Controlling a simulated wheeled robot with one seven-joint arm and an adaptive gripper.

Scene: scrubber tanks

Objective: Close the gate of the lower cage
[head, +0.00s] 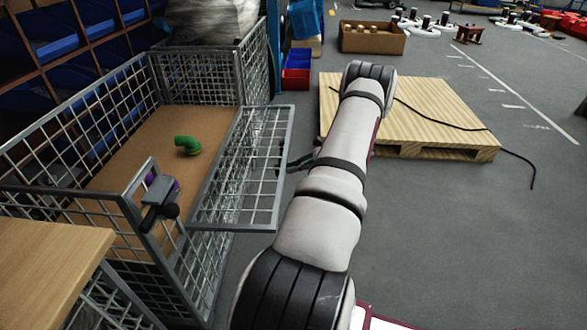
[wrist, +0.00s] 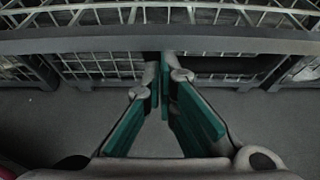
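The gate (head: 237,195) is a grey wire-mesh panel that stands open, swung out from the open side of the mesh cage (head: 100,87). A grey latch block with a dark knob (head: 160,205) sits at the cage's near corner post. My gripper (head: 286,168) is at the gate's outer edge in the head view, partly hidden by my arm. In the wrist view its green-padded fingers (wrist: 162,82) are close together, with nothing visible between them. Their tips reach the gate's frame bar (wrist: 240,46); I cannot tell whether they touch it.
A green pipe elbow (head: 187,145) and a partly hidden purple item (head: 152,182) are in the cage. A wooden pallet (head: 430,115) with a dark cable lies beyond my arm. A wooden tabletop (head: 45,270) is at near left.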

